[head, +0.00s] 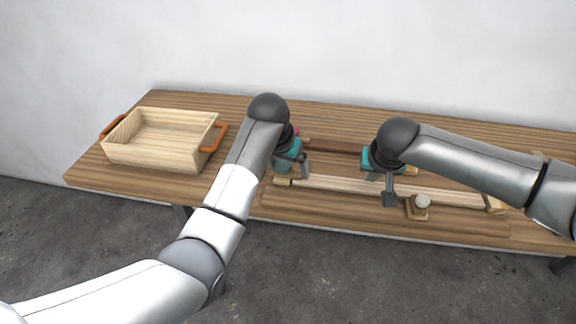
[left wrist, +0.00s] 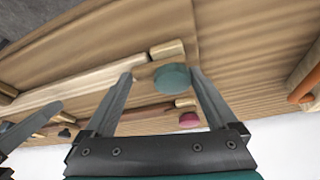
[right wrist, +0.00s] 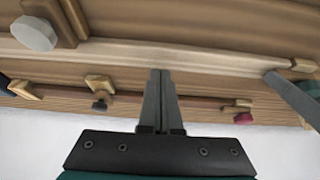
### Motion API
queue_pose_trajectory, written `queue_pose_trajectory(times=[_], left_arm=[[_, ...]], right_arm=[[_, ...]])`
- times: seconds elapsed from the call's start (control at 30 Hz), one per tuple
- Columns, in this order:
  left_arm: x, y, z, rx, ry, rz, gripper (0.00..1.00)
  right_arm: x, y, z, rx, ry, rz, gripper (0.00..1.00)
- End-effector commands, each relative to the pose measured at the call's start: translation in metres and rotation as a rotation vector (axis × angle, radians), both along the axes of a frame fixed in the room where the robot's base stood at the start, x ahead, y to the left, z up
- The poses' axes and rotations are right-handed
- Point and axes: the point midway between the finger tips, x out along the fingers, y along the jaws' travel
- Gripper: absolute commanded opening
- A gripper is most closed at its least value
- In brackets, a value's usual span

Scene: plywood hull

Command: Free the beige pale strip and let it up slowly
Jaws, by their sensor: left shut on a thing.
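The beige pale strip (head: 340,185) lies lengthwise along the front of the work board; it also crosses the left wrist view (left wrist: 62,90) and the right wrist view (right wrist: 105,52). At its left end is a small wooden block with a teal round knob (left wrist: 172,78). My left gripper (head: 291,177) is at that end, its fingers on either side of the knob, shut on it. My right gripper (head: 390,202) has its fingers together with nothing seen between them. Its fingertips (right wrist: 160,72) are at the strip's middle; I cannot tell whether they touch it.
A pale-knobbed block (head: 420,205) stands by the strip's front side, right of my right gripper. A dark brown strip (head: 335,146) lies behind, with a pink knob (left wrist: 189,120) near its left end. A wooden tray (head: 150,155) with orange handles stands left; bare tabletop separates it from the strips.

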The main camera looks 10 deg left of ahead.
Motion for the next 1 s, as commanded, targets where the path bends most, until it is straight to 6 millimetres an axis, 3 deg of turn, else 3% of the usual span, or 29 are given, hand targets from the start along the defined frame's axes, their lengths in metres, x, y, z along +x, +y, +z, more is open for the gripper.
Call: queue_pose_trajectory(times=[0.87, 1.0], left_arm=[[0.000, 0.001, 0.001, 0.001, -0.001, -0.001, 0.37], [-0.001, 0.003, 0.001, 0.003, -0.001, -0.080, 0.37]], right_arm=[[0.000, 0.000, -0.014, 0.000, 0.000, 0.000, 0.00], [0.000, 0.000, -0.015, -0.001, 0.001, 0.000, 0.00]])
